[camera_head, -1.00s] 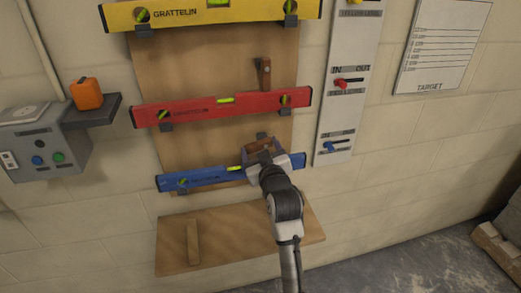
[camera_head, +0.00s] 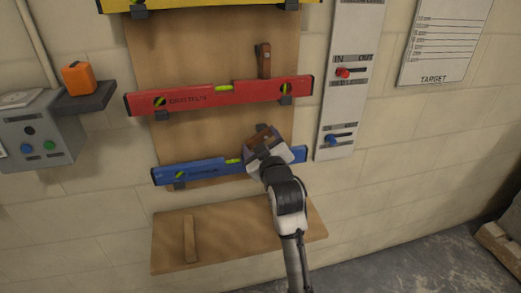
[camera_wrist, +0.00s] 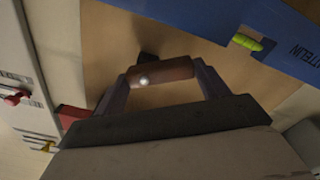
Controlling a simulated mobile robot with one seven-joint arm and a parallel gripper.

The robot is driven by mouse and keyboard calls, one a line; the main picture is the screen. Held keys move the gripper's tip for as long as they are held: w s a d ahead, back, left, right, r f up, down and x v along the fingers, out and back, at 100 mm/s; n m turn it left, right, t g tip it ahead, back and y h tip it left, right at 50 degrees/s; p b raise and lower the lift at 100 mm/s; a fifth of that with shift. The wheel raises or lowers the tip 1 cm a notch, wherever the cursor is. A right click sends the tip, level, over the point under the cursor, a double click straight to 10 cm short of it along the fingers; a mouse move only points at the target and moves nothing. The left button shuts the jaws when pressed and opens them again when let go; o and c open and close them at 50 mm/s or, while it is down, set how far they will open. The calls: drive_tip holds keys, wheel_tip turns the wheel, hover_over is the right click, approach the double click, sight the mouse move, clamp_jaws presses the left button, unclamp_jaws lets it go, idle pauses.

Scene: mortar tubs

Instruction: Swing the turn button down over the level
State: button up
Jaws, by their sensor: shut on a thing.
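The blue level (camera_head: 210,171) rests across hooks on the lower part of the wooden board. My gripper (camera_head: 264,143) is in front of the board near the level's right part and hides some of it. A brown wooden turn button (camera_wrist: 165,73) with a bright screw head lies between my two fingers (camera_wrist: 160,84) in the wrist view, and the gripper is shut on it. In the head view the button (camera_head: 262,136) sits slanted just above the blue level, partly hidden by the gripper. The level (camera_wrist: 215,22) also shows at the top right of the wrist view.
A red level (camera_head: 225,95) hangs above, with another upright wooden button (camera_head: 263,60) over it. A yellow level (camera_head: 215,4) is at the top. A panel with red and blue sliders (camera_head: 346,100) is to the right. A wooden ledge (camera_head: 240,235) lies below.

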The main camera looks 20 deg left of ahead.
drive_tip(key=shift+f+n+b, duration=0.3)
drive_tip(key=shift+n+b, duration=0.9)
drive_tip(key=shift+b, duration=0.05)
drive_tip(key=o, duration=1)
drive_tip(key=shift+d+r, duration=0.1)
drive_tip(key=p+v, duration=0.5)
drive_tip(key=v, duration=0.8)
drive_tip(key=shift+s+d, duration=0.25)
drive_tip(key=shift+s, duration=0.05)
drive_tip(key=shift+c, duration=0.3)
